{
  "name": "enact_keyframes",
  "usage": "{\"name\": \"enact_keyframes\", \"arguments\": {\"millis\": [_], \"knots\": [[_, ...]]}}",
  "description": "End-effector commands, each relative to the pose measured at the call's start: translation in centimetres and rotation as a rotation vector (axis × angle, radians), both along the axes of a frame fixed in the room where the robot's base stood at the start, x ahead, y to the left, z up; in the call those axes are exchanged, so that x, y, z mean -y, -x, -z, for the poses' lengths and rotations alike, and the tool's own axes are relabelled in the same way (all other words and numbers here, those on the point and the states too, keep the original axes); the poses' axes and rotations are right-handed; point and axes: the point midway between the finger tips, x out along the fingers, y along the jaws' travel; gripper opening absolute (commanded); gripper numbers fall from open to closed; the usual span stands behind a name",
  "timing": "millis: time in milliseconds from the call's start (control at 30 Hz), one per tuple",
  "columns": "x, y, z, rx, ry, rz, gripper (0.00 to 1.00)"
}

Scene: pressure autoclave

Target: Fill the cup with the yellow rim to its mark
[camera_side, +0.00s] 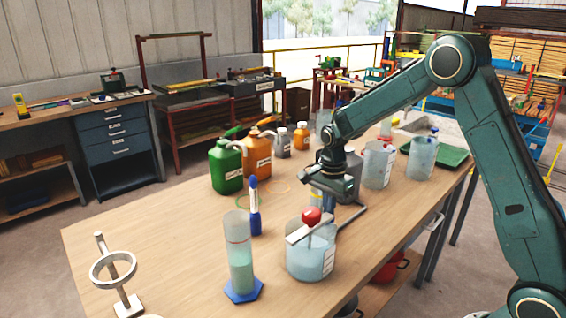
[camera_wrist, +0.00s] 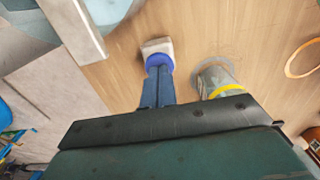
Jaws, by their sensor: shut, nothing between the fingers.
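The cup with the yellow rim (camera_wrist: 226,90) shows in the wrist view, clear and standing on the wooden table just right of my fingers. The black palm edge hides its near side. Its mark and any liquid in it are not legible. In the side view it is largely hidden by my gripper (camera_side: 328,193), which is low over the middle of the table. In the wrist view my gripper (camera_wrist: 158,88) has its two slim blue fingers close together, empty. A blue band and pale block appear at their far end; I cannot tell what they belong to.
A wide beaker (camera_side: 311,262) of pale liquid, with a flat bar and red knob on top, stands in front. A measuring cylinder (camera_side: 240,265) with greenish liquid, a blue-and-white marker-like object (camera_side: 254,215), a ring stand (camera_side: 115,280) and green (camera_side: 226,168) and orange jugs (camera_side: 257,158) surround free table.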

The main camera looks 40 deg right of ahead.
Motion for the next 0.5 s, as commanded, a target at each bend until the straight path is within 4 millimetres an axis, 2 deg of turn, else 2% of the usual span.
{"name": "enact_keyframes", "arguments": {"millis": [200,500], "knots": [[0.0,0.1,2.1,-0.005,-0.001,0.001,0.00],[-0.1,0.2,2.3,-0.006,-0.002,0.000,0.00]]}}
